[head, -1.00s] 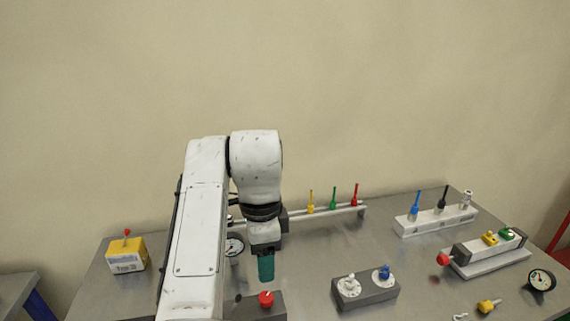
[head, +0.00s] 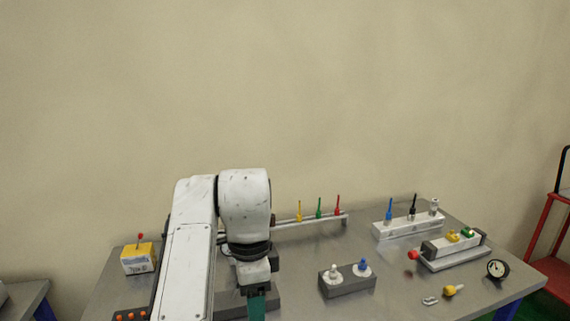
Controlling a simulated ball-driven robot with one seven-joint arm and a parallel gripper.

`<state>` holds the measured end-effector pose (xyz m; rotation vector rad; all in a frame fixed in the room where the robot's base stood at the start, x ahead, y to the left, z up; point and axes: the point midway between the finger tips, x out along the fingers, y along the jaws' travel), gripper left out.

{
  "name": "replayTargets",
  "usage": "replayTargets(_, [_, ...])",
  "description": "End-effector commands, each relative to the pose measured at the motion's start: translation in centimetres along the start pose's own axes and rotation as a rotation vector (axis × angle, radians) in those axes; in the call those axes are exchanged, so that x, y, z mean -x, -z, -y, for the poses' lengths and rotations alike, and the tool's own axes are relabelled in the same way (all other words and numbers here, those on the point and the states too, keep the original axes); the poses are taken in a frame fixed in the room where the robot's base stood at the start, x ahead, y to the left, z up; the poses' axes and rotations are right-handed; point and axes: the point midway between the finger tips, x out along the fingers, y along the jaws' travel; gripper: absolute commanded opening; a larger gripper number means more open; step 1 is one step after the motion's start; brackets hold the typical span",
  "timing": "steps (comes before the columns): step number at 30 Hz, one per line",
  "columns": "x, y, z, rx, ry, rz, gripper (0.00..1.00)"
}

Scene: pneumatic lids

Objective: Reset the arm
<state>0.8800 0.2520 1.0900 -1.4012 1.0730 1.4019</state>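My white arm rises at the lower left of the head view and bends over the metal table. My gripper (head: 257,304) points down at the bottom edge of the view. Only a dark green part of it shows, and its fingertips are cut off or hidden, so I cannot tell whether it is open or shut. A grey block (head: 232,300) stands right behind and beside it, partly covered by my arm.
The table holds a yellow box (head: 138,259) at left, a grey block with white and blue knobs (head: 347,284), a rail with coloured pegs (head: 310,219), a white valve strip (head: 409,226), a white-and-grey unit (head: 455,251) and a gauge (head: 497,268). A red cart (head: 552,225) stands at right.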

Motion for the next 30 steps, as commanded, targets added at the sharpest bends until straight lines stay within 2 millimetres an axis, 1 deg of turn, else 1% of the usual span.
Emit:
replayTargets(8, [-2.1,3.3,-0.3,0.016,0.012,-0.028,0.58])
replayTargets(11, [-3.0,4.9,-0.5,0.025,0.017,-0.043,0.58])
replayTargets(17, [-5.6,9.2,-1.5,0.059,0.028,-0.084,0.58])
replayTargets(20, [-7.2,11.9,-2.4,0.087,0.035,-0.112,0.58])
replayTargets(23, [-9.2,15.2,-3.8,0.127,0.038,-0.146,0.58])
replayTargets(24, [-10.2,16.8,-4.6,0.150,0.038,-0.163,0.58])
replayTargets(26, [-11.7,19.2,-6.1,0.191,0.037,-0.190,0.58])
replayTargets(27, [-12.7,20.7,-7.1,0.223,0.036,-0.207,0.58])
replayTargets(29, [-14.0,22.7,-8.8,0.274,0.032,-0.230,0.58])
replayTargets(30, [-14.9,24.0,-10.0,0.309,0.028,-0.243,0.58])
